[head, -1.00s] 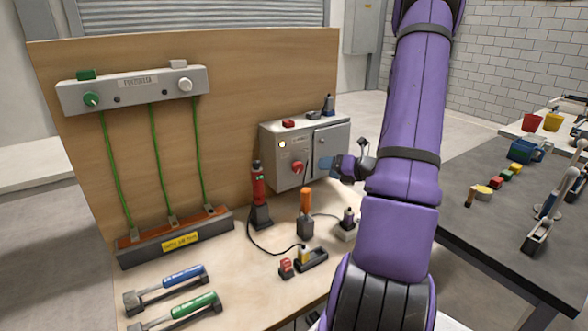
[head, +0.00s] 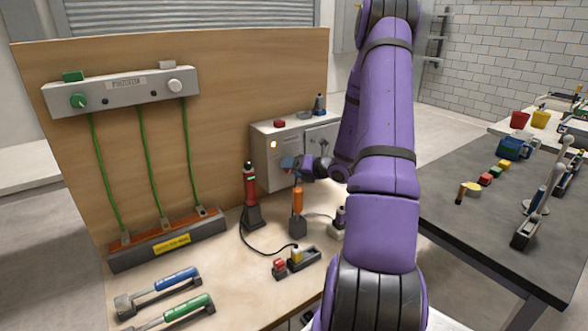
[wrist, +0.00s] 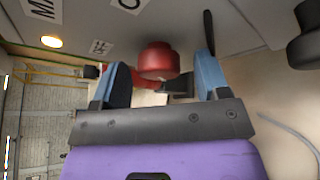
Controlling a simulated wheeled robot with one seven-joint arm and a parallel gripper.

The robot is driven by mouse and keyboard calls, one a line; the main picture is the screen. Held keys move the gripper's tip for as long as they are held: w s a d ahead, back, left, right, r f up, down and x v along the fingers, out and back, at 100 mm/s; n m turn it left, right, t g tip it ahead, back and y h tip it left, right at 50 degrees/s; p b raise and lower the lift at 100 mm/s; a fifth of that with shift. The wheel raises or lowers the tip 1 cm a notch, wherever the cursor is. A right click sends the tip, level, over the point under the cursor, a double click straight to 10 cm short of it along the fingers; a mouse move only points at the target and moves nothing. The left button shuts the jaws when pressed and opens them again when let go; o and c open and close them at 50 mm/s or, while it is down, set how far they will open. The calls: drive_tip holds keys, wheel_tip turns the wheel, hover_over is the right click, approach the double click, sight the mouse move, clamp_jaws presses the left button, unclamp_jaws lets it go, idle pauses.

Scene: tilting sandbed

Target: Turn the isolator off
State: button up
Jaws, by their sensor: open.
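The isolator is a grey box (head: 262,150) on the bench against the wooden backboard, with a lit round lamp (head: 273,144) on its front. Its red rotary knob (wrist: 158,60) shows in the wrist view between and beyond my two blue fingertips; in the head view my gripper covers most of it. My gripper (head: 290,163) is open in front of the box; in the wrist view its fingers (wrist: 165,80) stand apart on either side of the knob. I cannot tell whether either finger touches it. The lit lamp also shows in the wrist view (wrist: 51,41).
A red handheld tool (head: 250,186) and an orange-handled tool (head: 297,203) stand in front of the box. Green cables hang from a grey rail (head: 130,90) at left. Blue and green handled tools (head: 165,285) lie at the front. A dark table (head: 470,180) stands right.

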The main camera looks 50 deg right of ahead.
drive_tip(key=shift+c, duration=0.5)
drive_tip(key=c, duration=0.8)
drive_tip(key=shift+a, duration=0.1)
drive_tip(key=shift+w+a+r+n+g+h, duration=0.15)
drive_tip(key=shift+n+g+h, duration=0.3)
drive_tip(key=shift+n+h, duration=0.9)
drive_tip(key=shift+s+a+n+g+h, duration=0.1)
drive_tip(key=shift+n+g+h, duration=0.4)
drive_tip(key=shift+n+h, duration=0.8)
drive_tip(key=shift+w+a+r+n+g+h, duration=0.15)
drive_tip(key=shift+n+g+h, duration=0.3)
drive_tip(key=shift+n+h, duration=0.85)
drive_tip(key=shift+s+f+n+y, duration=0.15)
drive_tip(key=shift+n+y, duration=0.1)
drive_tip(key=shift+n, duration=0.2)
